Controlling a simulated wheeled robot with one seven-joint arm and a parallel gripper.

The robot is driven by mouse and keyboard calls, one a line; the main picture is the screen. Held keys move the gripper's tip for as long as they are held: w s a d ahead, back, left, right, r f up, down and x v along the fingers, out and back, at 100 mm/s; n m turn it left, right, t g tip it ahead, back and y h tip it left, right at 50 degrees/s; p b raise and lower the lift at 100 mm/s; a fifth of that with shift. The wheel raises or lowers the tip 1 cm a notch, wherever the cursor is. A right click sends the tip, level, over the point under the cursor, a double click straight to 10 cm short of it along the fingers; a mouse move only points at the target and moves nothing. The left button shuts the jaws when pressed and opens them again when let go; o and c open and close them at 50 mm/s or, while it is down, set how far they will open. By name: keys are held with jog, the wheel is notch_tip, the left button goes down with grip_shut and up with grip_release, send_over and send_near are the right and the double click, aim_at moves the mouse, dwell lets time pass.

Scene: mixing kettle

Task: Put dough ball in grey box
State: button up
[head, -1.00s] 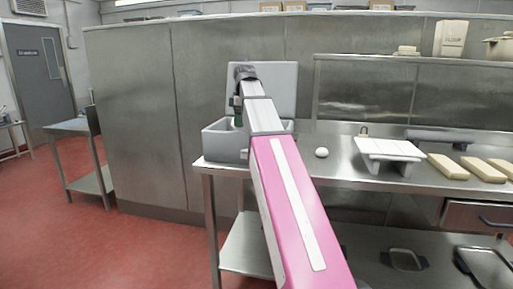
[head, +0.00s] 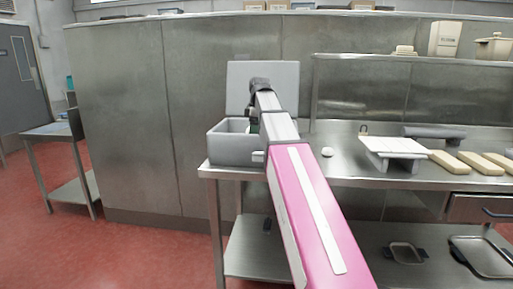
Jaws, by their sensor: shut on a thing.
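The grey box (head: 228,150) stands on the left end of the steel table, with its grey lid (head: 285,80) upright behind it. My gripper (head: 253,128) points down at the box's opening, just in front of the lid. It is mostly hidden behind my arm and the box wall. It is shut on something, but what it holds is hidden.
A white-topped stand (head: 395,147) and a grey roller-like thing (head: 434,132) are further right, beside several pale yellow blocks (head: 480,163). Trays (head: 482,257) lie on the lower shelf. A side table (head: 50,133) stands at the left. Red floor is clear at front left.

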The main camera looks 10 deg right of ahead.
jog(key=shift+f, duration=3.5)
jog(key=shift+f, duration=0.1)
jog(key=o, duration=1)
jog(key=r, duration=0.4)
jog(key=d+r, duration=0.1)
jog(key=r, duration=0.7)
jog(key=shift+s+d, duration=0.15)
jog(key=shift+d, duration=0.05)
